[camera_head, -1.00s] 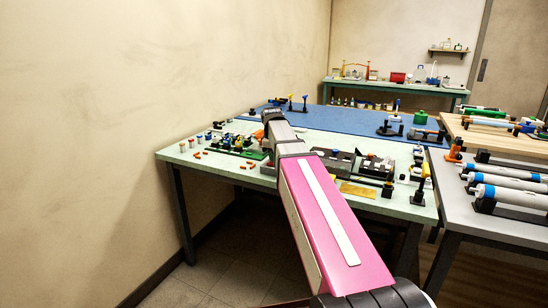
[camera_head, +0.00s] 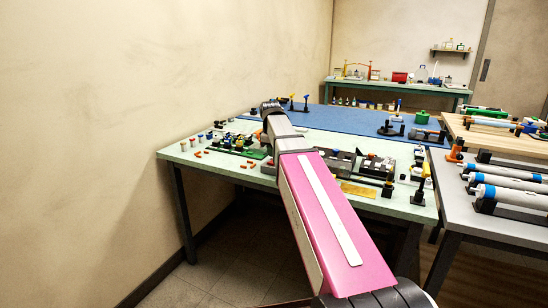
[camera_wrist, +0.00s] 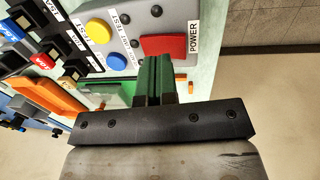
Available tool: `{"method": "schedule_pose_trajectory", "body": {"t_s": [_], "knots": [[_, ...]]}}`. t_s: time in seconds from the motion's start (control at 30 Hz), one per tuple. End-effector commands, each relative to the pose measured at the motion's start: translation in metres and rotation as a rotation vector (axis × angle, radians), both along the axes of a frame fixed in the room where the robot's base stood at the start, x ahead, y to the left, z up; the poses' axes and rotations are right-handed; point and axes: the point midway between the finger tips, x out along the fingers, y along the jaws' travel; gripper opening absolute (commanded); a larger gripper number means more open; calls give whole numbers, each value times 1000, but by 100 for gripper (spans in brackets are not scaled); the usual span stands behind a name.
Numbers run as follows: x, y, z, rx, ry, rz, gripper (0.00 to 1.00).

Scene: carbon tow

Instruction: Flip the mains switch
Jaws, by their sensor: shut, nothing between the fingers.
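In the wrist view a red rectangular switch (camera_wrist: 164,46) marked POWER sits on a grey panel (camera_wrist: 130,8). I take it to be the mains switch; which way it is set I cannot tell. My gripper (camera_wrist: 153,62) is shut and empty. Its green fingers point at the panel, with their tips at the lower edge of the red switch in the picture. Whether they touch it I cannot tell. In the head view my arm reaches over the pale green table (camera_head: 210,176) and the switch cannot be made out.
A yellow button (camera_wrist: 117,62), a blue button (camera_wrist: 97,31) and several small dark switches are on the same panel. An orange part (camera_wrist: 45,97) lies close to my gripper's left. Small parts crowd the table, with a blue mat (camera_head: 345,124) behind.

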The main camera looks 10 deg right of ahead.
Motion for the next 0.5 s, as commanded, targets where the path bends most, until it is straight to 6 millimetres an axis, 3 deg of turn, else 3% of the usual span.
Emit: {"method": "schedule_pose_trajectory", "body": {"t_s": [0.1, 0.5], "knots": [[10, 5, 23, 0, -2, 0, 0], [16, -1, 93, 0, -1, -2, 0]]}}
